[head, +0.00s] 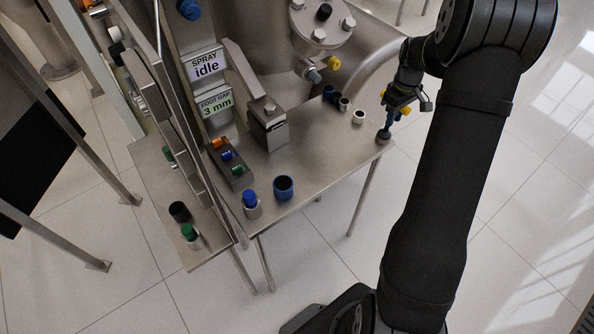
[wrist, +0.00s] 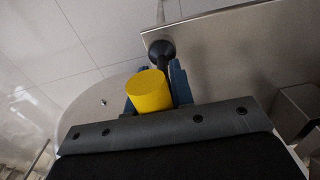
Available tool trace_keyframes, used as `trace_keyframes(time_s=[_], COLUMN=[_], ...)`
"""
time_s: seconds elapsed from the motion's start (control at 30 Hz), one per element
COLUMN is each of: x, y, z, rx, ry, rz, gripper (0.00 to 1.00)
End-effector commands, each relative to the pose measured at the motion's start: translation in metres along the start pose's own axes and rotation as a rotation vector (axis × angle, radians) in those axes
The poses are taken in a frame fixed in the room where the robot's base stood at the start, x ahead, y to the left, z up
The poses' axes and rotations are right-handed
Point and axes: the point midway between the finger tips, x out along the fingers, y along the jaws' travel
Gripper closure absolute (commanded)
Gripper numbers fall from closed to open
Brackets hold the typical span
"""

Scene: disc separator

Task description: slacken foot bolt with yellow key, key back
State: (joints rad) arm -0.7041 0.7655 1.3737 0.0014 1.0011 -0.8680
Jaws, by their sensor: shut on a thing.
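My gripper (head: 391,113) is near the right corner of the steel table. Its blue fingers are shut on the yellow key (wrist: 148,92), whose thick yellow end shows between them in the wrist view; yellow also shows at the gripper in the head view. A dark round piece (wrist: 162,49) shows just beyond the fingers, at the table corner (head: 383,135); I cannot tell whether it is the key's lower end or a stand. A steel foot block (head: 268,130) with a bolt-like top (head: 269,106) stands mid-table, apart from my gripper. The foot gap sign (head: 216,104) reads 3 mm.
The spray sign (head: 206,65) reads idle. A yellow-ended fitting (head: 333,63) sticks out of the steel vessel. Small dark and white cups (head: 359,117) stand near the back right. A blue cup (head: 284,187) and a blue-capped bottle (head: 251,203) stand in front. The table between is clear.

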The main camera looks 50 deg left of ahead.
Motion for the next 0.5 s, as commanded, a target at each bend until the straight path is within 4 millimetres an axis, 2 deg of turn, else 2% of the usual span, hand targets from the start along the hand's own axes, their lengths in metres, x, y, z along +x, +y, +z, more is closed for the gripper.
trace_keyframes(time_s=[0.5], x=[-0.023], y=[0.000], z=[-0.001], rx=[0.000], ry=[0.001], rz=[0.001], gripper=[1.00])
